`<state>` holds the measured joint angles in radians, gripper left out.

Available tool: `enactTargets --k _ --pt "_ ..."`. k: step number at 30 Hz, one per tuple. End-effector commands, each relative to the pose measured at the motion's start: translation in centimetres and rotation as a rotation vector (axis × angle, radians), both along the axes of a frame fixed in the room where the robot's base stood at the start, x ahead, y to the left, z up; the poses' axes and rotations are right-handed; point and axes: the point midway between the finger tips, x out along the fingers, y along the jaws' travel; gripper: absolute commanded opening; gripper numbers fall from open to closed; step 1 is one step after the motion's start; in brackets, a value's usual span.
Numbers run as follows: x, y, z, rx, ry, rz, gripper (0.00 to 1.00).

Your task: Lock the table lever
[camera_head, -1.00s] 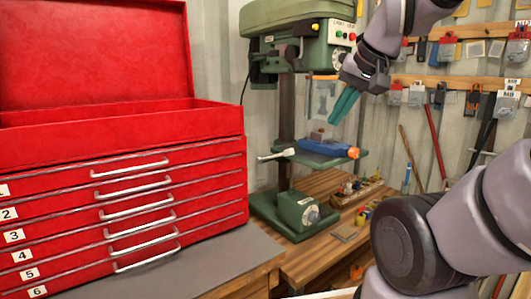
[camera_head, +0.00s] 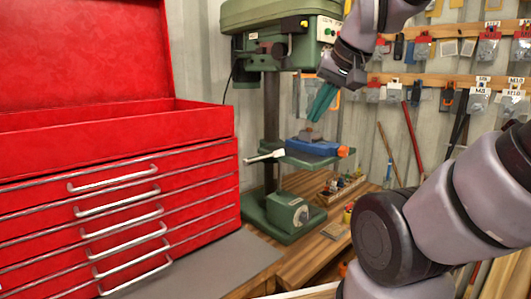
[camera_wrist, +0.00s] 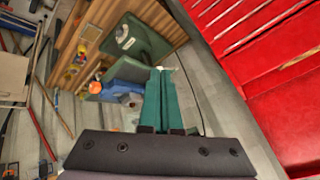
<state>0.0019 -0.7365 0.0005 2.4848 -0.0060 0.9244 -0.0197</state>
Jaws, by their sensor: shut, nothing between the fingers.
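The green drill press table (camera_head: 308,160) is on the press column, with a blue vise (camera_head: 316,148) with an orange knob on top. The table lever (camera_head: 265,156) is a pale handle sticking out to the left of the table. My gripper (camera_head: 318,117) is shut and empty, its teal fingers pointing down just above the vise, right of and above the lever. In the wrist view the shut fingers (camera_wrist: 166,75) reach toward the vise (camera_wrist: 127,73) and the table edge. The lever is mostly hidden behind the fingertips there.
A red tool chest (camera_head: 110,190) with several drawers fills the left. The drill press head (camera_head: 280,35) is above and the base (camera_head: 285,213) stands on a wooden bench. A bin of small parts (camera_head: 342,189) sits right of the base. Tools hang on the back wall.

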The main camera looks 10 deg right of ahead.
Motion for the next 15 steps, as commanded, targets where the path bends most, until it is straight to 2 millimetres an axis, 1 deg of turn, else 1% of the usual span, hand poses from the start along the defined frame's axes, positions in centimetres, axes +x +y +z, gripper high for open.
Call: enactTargets --k 2,5,11,15 --pt "1.0 0.0 0.4 -0.022 0.009 0.027 0.00" --pt "3.0 0.0 1.1 -0.071 0.026 0.094 0.00" --pt "9.0 0.1 2.3 -0.197 0.067 0.296 0.00" --pt "13.6 0.1 2.3 -0.270 0.093 0.449 0.00"
